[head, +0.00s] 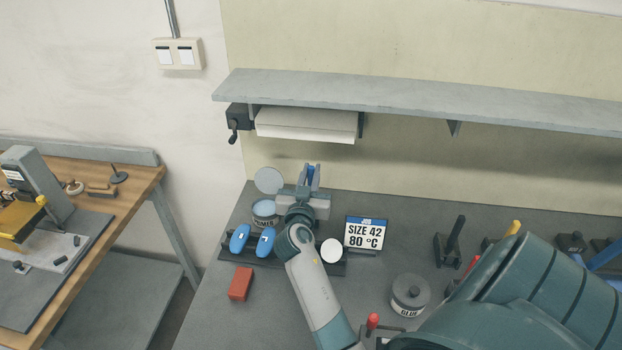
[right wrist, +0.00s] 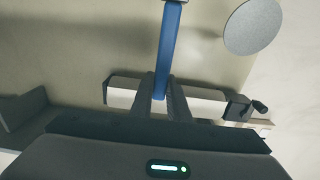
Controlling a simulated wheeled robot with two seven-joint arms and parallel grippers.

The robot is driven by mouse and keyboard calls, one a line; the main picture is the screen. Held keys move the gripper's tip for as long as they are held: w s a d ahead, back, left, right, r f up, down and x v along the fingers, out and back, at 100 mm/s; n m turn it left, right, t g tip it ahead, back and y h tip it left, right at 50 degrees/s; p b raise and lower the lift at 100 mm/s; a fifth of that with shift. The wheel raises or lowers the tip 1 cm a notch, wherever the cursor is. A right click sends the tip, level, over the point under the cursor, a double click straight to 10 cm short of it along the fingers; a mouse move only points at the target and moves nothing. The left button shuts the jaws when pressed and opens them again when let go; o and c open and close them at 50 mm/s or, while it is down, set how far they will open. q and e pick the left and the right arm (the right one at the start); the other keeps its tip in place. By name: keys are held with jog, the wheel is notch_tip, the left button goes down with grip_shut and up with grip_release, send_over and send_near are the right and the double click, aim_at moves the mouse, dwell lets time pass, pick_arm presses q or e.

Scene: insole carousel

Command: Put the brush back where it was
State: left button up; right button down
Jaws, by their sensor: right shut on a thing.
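My right gripper (head: 312,180) is shut on a slim blue piece (head: 313,174), which looks like the brush's handle. It is held above the back of the grey bench, just right of the primer tin (head: 264,210). In the right wrist view the blue handle (right wrist: 170,50) runs up out of the picture from between the dark fingers (right wrist: 163,100). The bristles cannot be made out. A round grey disc (head: 268,180) stands above the tin, and it also shows in the right wrist view (right wrist: 252,26). My left gripper is not in view.
Two blue rounded pieces (head: 240,238) sit on a dark rack beside my arm. A red block (head: 240,284), a size sign (head: 366,232) and a glue pot (head: 410,292) stand on the bench. A shelf (head: 420,98) and a paper roll (head: 305,125) are above.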

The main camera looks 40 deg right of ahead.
dwell(0.3)
jog(key=shift+f+b, duration=1.15)
jog(key=shift+f, duration=0.8)
jog(key=shift+f, duration=0.1)
jog(key=c, duration=1.7)
grip_release()
